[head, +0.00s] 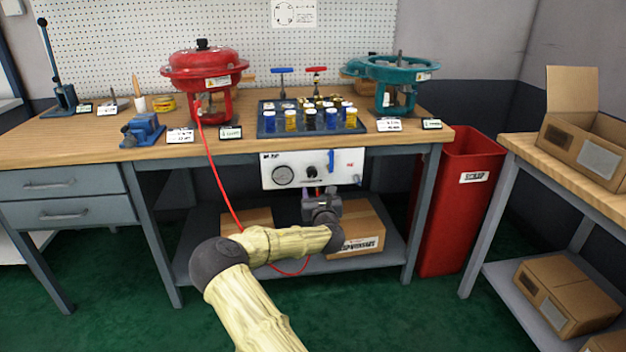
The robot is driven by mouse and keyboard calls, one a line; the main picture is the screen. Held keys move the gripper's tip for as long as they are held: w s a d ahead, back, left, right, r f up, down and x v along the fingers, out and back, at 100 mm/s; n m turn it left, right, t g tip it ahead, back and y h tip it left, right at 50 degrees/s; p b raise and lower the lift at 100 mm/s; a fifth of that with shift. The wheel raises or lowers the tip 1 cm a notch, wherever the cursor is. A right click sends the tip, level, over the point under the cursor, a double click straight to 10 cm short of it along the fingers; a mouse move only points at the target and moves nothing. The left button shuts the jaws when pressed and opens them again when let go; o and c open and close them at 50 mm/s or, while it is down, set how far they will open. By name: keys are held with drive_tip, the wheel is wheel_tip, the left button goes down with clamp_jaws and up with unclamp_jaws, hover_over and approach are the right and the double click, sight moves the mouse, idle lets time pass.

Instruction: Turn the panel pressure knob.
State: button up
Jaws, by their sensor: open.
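The white panel (270,158) hangs under the front edge of the workbench. A round pressure gauge (283,175) is on its left part. A small black knob (312,172) is near its middle. A blue lever (331,160) is to the right of the knob. My gripper (318,190) is open at the panel's lower edge, just below the knob in the picture. It appears apart from the knob, but the distance in depth is hard to tell. My gripper's body hides part of the panel's bottom edge.
A red hose (213,168) runs from the red actuator (205,72) down past my arm. The bench top (80,140) holds a blue tray (268,128) of jars and a teal actuator (399,72). Boxes (360,225) stand on the lower shelf. A red bin (455,215) is at right.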

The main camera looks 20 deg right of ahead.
sight(312, 174)
drive_tip(key=shift+b+x, duration=0.9)
drive_tip(key=shift+x, duration=4.15)
drive_tip(key=c, duration=1)
drive_tip(key=shift+o, duration=0.2)
